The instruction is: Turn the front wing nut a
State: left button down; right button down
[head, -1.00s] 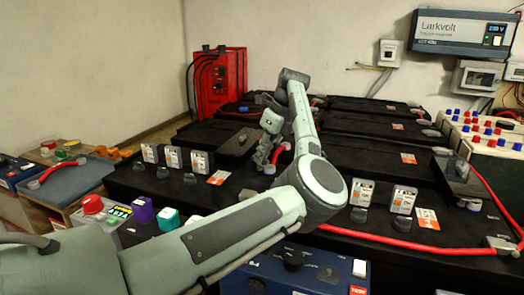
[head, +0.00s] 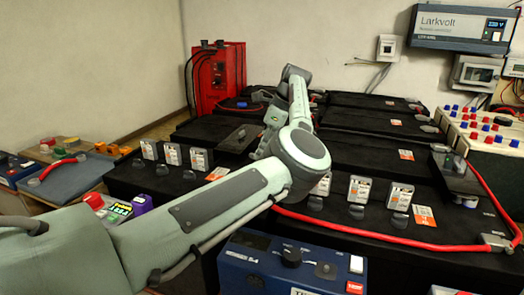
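Several dark knob-like nuts stand on the black batteries, each in front of a small white-and-orange card. Another group is right of my arm, with nuts (head: 357,211) and (head: 399,218). I cannot tell which one is wing nut a. My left arm reaches in from the lower left, over the front batteries. Its wrist (head: 272,116) hangs down beyond the elbow, and the elbow hides the fingertips. My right gripper is not in view.
A blue tester box (head: 291,262) with a dial stands in front of the batteries. A red cable (head: 380,236) runs along the right front battery. A red charger (head: 220,80) stands at the back left. A side table with a red-handled item (head: 62,166) is at left.

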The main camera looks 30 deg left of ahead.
pick_arm(q)
jog(key=c, duration=1.6)
grip_release()
jog(key=v, duration=1.2)
jog(key=shift+f, duration=0.1)
